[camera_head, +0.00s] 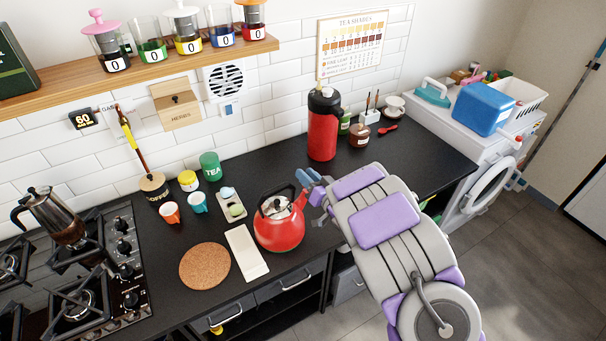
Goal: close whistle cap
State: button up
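A red kettle (279,230) with a silver top and a black handle stands on the black counter, left of my arm. Its spout points up and right, towards my gripper. My gripper (310,186) is blue-grey and sits at or just beyond the spout's tip, at the end of my grey and purple arm. The whistle cap is too small and too close to the gripper to make out, so I cannot tell whether it is open. I cannot tell whether the fingers touch the kettle or how far apart they are.
A white rectangular plate (246,252) and a round cork mat (205,265) lie left of the kettle. A gas hob (95,270) with a moka pot (52,215) is further left. A tall red flask (322,128) stands behind my gripper. Bare counter lies between flask and kettle.

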jog(key=shift+x, duration=1.25)
grip_shut()
